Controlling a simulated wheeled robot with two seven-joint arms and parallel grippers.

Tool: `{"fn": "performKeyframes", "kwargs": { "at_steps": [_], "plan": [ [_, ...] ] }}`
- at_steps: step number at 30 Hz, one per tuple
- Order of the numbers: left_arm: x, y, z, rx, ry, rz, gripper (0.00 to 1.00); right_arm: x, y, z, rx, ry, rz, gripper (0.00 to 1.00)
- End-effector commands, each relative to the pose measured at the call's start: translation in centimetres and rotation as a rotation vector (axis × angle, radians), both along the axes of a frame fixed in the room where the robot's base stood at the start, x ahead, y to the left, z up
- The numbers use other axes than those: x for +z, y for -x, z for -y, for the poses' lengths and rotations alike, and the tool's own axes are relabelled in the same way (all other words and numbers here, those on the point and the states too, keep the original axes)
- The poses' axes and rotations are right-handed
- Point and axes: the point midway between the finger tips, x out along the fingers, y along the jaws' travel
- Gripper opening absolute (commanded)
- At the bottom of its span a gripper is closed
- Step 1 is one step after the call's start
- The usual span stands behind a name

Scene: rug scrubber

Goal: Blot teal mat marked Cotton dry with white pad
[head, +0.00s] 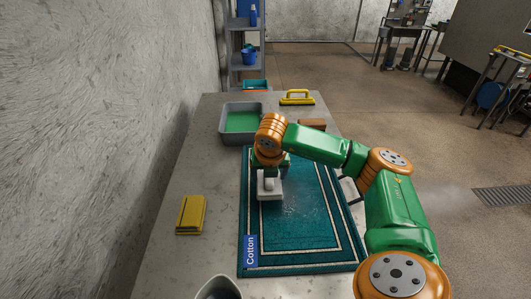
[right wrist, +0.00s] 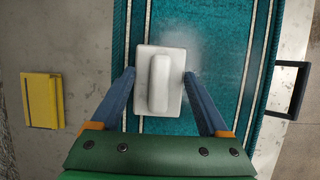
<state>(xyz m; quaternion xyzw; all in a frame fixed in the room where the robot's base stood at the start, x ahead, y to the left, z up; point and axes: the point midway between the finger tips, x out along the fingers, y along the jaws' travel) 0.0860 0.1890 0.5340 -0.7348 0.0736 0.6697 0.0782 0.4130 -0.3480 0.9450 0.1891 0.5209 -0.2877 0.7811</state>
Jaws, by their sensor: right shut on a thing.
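The teal mat (head: 315,238) lies flat on the grey table, with white border lines and a blue Cotton label (head: 250,251) at its near left corner. Pale, shiny speckles show on its middle, to the right of the pad. The white pad (head: 270,190) lies flat over the left-middle part of the mat. In the right wrist view the pad (right wrist: 147,99) has a raised white grip. My right gripper (head: 268,172) points down over the pad and is shut on it; its blue fingers (right wrist: 159,76) flank the grip. My left gripper is out of view.
A grey tub (head: 226,127) of green liquid, a yellow-handled tool (head: 297,98) and a brown block (head: 312,124) stand beyond the mat. A yellow block (head: 191,215) lies left. A dark-mouthed container (head: 218,288) is at the near edge. The left tabletop is mostly clear.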

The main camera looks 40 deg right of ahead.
Motion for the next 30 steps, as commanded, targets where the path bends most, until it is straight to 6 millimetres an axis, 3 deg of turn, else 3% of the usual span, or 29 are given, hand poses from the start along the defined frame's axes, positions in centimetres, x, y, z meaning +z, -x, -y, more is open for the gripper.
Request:
{"fn": "performKeyframes", "kwargs": {
  "at_steps": [1,5,30],
  "plan": [
    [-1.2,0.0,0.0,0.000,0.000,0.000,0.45,-1.4,0.0,0.0,0.000,0.001,-0.001,0.00],
    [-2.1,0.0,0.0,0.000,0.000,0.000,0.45,-2.7,0.0,0.0,0.000,-0.001,0.000,0.00],
    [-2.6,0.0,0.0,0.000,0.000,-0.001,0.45,-3.3,0.0,0.0,0.003,-0.001,0.000,0.00]
  ]
}}
